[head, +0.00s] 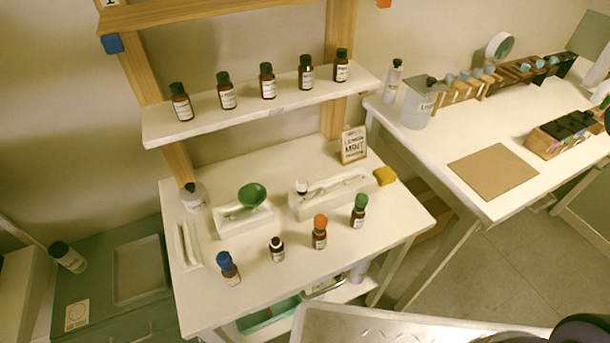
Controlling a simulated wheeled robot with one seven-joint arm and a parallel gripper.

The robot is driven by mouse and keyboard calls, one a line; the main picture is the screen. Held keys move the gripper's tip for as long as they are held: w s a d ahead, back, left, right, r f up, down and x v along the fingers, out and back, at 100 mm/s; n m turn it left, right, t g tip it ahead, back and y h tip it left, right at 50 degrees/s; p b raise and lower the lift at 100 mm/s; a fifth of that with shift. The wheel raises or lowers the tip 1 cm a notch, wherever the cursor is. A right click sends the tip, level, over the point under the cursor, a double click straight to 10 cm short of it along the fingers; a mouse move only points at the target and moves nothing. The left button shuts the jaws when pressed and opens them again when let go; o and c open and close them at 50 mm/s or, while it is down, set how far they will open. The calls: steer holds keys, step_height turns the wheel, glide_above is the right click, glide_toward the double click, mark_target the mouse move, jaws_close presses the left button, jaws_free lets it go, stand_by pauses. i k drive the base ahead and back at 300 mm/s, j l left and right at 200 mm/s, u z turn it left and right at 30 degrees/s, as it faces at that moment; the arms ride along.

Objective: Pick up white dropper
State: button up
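A green-topped bottle (359,211) stands at the row's right end. A small white rounded piece (302,186) shows at the left end of a white tray (310,213); a thin pale item lies in that tray. I cannot tell for sure which white piece is the dropper.
Several black-capped brown bottles line the shelf (290,107) above the table (205,308). A green funnel-like piece (252,195) sits on a white block behind the row. A sign (354,145) and yellow sponge (385,176) are at the right. The table's front edge is mostly clear.

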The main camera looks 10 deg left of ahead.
mark_target(302, 184)
steer(key=k+j+u, duration=0.1)
steer(key=u, duration=1.05)
